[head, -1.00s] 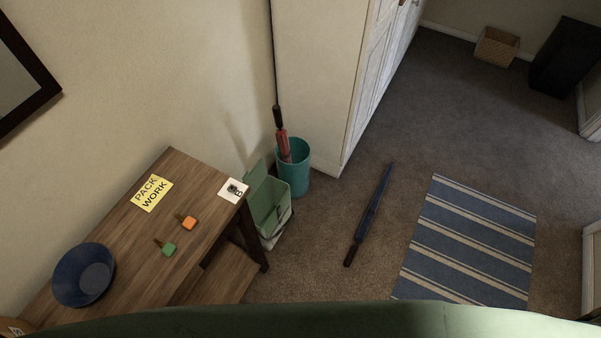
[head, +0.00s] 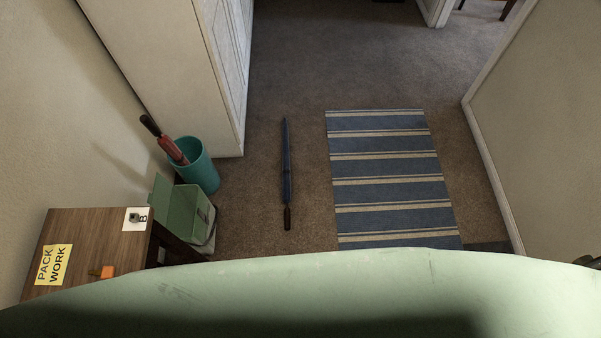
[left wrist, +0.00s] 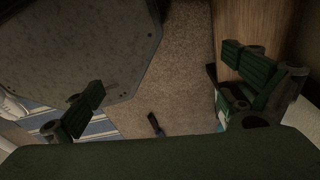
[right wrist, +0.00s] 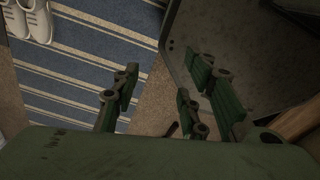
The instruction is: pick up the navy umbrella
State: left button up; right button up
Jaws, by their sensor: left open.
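The navy umbrella (head: 287,170) lies closed on the brown carpet in the head view, its dark handle toward me and its tip pointing away. In the left wrist view, the handle end of the umbrella (left wrist: 155,124) shows low in the middle, partly cut off by my own gripper body. My left gripper (left wrist: 168,92) is open and empty, above the floor and apart from the umbrella. My right gripper (right wrist: 157,102) has its fingers apart with nothing between them. A small dark piece near its fingers is too hidden to identify. Neither gripper shows in the head view.
A striped rug (head: 390,185) lies right of the umbrella. To the left stand a teal bin (head: 200,170) holding a red umbrella, a green box (head: 187,212) and a wooden table (head: 90,228). A white cabinet (head: 180,60) stands behind. White shoes (right wrist: 32,20) rest near the rug.

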aim_at(287, 172)
jog(key=i+l+z, duration=0.65)
jog(key=i, duration=0.3)
jog(key=i+l+z, duration=0.15)
jog(key=i+z, duration=0.2)
jog(key=i+u, duration=0.2)
jog(key=i, duration=0.2)
jog(key=i+l+u, duration=0.15)
jog(key=i, duration=0.25)
jog(key=i+l+u, duration=0.2)
jog(key=i, duration=0.2)
jog(key=i+u, duration=0.15)
jog(key=u, duration=0.25)
jog(key=i+l+u, duration=0.1)
jog(key=u, duration=0.3)
jog(key=i+l+u, duration=0.1)
jog(key=u, duration=0.35)
jog(key=i+l+u, duration=0.2)
jog(key=u, duration=0.2)
jog(key=i+l+u, duration=0.15)
jog(key=u, duration=0.25)
jog(key=l, duration=0.05)
